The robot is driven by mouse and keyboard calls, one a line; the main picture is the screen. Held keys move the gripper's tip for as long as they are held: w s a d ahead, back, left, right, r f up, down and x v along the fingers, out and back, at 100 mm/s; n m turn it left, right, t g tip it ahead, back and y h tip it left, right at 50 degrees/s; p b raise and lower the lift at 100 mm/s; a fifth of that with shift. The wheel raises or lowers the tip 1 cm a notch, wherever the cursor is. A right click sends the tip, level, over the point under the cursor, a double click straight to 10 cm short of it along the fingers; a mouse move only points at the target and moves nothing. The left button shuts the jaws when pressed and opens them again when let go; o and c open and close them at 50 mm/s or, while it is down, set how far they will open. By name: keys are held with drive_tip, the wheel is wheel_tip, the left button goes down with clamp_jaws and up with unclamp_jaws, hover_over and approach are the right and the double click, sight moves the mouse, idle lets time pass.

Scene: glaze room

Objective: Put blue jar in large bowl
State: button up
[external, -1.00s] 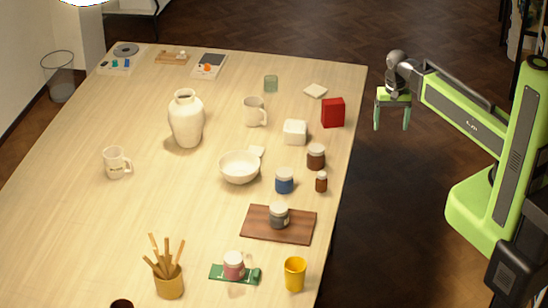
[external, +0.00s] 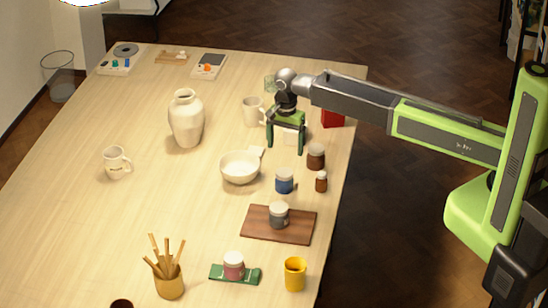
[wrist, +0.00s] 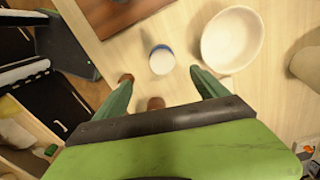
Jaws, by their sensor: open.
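The blue jar (external: 284,181) with a white lid stands upright on the table in the external view. In the wrist view the blue jar (wrist: 162,60) is seen from above, ahead of the fingertips and between their lines. The large bowl (external: 240,168) is white and stands just left of the jar; its inside looks empty in the wrist view (wrist: 232,40). My gripper (external: 286,150) is open and empty, above the table on the far side of the jar. In the wrist view my gripper's green fingers (wrist: 160,82) are spread apart.
A brown jar (external: 316,157) and a small brown bottle (external: 321,181) stand right of the blue jar.

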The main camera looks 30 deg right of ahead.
sight(285, 173)
wheel_tip(285, 173, down, 11)
drive_tip(key=b, duration=0.9)
drive_tip(key=shift+r, duration=0.1)
drive_tip(key=f+b, duration=0.1)
drive_tip(key=b, duration=0.1)
drive_tip(key=f+b, duration=0.3)
drive_tip(key=f, duration=0.1)
drive_tip(key=shift+w+f+b, duration=0.15)
drive_tip(key=shift+w+b, duration=0.1)
drive_tip(key=shift+b, duration=0.15)
drive_tip(key=shift+d+r, duration=0.1)
drive_tip(key=shift+r, duration=0.1)
clamp_jaws()
drive_tip(key=shift+r+p, duration=5.25)
drive_tip(key=shift+p, duration=0.2)
drive_tip(key=shift+f+b, duration=0.3)
drive_tip(key=shift+f, duration=0.05)
